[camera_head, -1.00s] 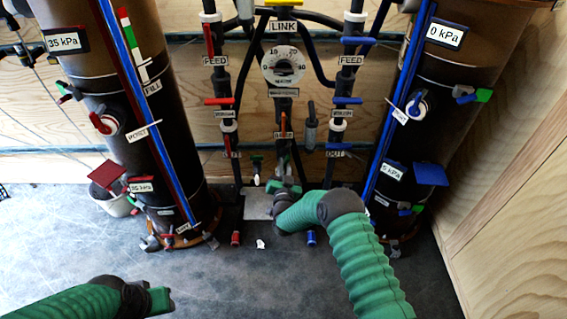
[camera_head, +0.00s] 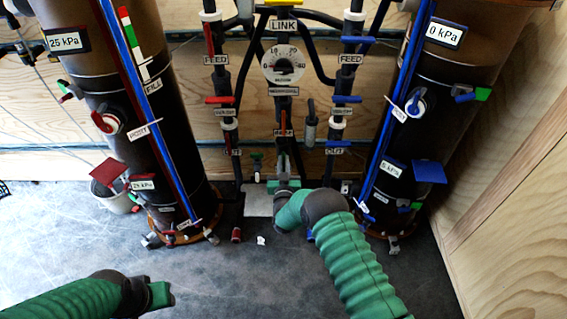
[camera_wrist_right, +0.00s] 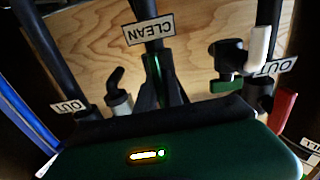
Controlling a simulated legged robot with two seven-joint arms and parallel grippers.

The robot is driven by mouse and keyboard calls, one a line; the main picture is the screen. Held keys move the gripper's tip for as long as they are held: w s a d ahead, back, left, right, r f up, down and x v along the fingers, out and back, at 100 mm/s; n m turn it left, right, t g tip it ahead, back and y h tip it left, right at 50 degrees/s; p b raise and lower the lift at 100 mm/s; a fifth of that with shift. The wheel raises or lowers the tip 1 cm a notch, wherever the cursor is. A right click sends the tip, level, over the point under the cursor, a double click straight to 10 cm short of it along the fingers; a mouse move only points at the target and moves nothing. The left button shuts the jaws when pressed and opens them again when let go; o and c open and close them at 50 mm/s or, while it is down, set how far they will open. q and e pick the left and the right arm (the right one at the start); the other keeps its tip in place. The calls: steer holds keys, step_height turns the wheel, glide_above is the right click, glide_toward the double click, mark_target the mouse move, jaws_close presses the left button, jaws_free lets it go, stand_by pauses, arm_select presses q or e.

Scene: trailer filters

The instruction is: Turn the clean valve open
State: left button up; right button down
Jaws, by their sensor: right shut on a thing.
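The CLEAN label (camera_wrist_right: 149,29) hangs on a dark central pipe in the right wrist view, just beyond my right gripper. My right gripper (camera_wrist_right: 160,88) is shut on the clean valve's handle, of which a thin green strip (camera_wrist_right: 153,70) shows between the dark fingers. The fingers hide most of the handle, so its exact angle cannot be told. In the head view my right gripper (camera_head: 283,170) is at the foot of the central pipe, below the round dial (camera_head: 283,65). My left gripper (camera_head: 158,295) is low at the left, away from the pipes; its finger gap is unclear.
A dark tank (camera_head: 125,75) with a 25 kPa display (camera_head: 66,41) stands left; another tank (camera_head: 455,75) reading 0 kPa stands right. Another green-handled valve (camera_wrist_right: 227,85) is close beside my right gripper. The front floor is mostly clear.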

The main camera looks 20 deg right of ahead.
steer(key=shift+s+f, duration=0.15)
steer(key=shift+f, duration=0.25)
steer(key=c, duration=1.5)
jaws_free()
steer(key=shift+r, duration=0.2)
steer(key=p+v, duration=0.6)
steer(key=v, duration=1)
steer(key=shift+s+a, duration=0.15)
steer(key=shift+s, duration=0.15)
